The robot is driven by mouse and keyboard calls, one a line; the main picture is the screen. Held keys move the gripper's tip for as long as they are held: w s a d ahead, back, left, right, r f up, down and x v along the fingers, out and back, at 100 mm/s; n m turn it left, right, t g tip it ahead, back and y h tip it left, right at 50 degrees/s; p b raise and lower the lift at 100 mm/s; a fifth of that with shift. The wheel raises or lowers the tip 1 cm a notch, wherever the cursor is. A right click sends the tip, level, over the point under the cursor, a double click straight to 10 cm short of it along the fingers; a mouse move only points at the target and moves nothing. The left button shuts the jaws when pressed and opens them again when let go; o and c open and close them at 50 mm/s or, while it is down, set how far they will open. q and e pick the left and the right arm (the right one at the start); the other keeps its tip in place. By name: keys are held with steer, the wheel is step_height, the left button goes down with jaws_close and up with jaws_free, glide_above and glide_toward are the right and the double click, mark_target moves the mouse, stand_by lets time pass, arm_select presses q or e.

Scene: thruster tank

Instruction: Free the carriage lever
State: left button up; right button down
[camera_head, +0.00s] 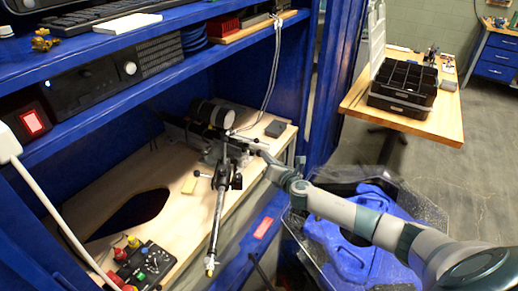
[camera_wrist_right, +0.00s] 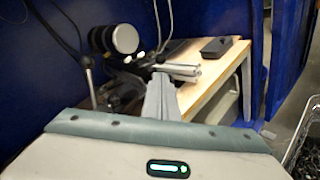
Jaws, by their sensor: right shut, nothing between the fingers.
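A metal rail (camera_head: 217,215) with black clamp parts (camera_head: 236,181) juts over the front edge of the wooden bench. I cannot tell for certain which part is the carriage lever. In the head view my right gripper (camera_head: 243,141) is small among the rail's parts. My left gripper is not in view.
A black cylinder (camera_head: 211,113) lies behind the rail. A control box with coloured knobs (camera_head: 146,264) sits front left on the bench (camera_head: 180,228), near a dark opening (camera_head: 134,212). Blue shelving posts (camera_head: 322,90) stand right of the bench. A blue jug (camera_head: 362,245) lies below my right arm.

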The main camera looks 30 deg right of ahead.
mark_target(259, 151)
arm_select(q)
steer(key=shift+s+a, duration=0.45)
arm_select(e)
steer(key=shift+s+a+r+n+h, duration=0.2)
steer(key=shift+s+a+n+h, duration=0.7)
steer(key=shift+h, duration=0.2)
steer(key=shift+s+a+r+n+h, duration=0.15)
steer(key=shift+s+a+n+h, duration=0.6)
steer(key=shift+n+h, duration=0.3)
steer(key=shift+w+d, duration=0.1)
steer(key=p+x, duration=0.1)
steer(key=x, duration=0.7)
steer(key=shift+w+f, duration=0.1)
steer(key=shift+f, duration=0.1)
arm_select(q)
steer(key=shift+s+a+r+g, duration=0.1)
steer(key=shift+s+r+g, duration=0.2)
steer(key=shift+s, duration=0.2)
arm_select(e)
steer(key=shift+x, duration=0.8)
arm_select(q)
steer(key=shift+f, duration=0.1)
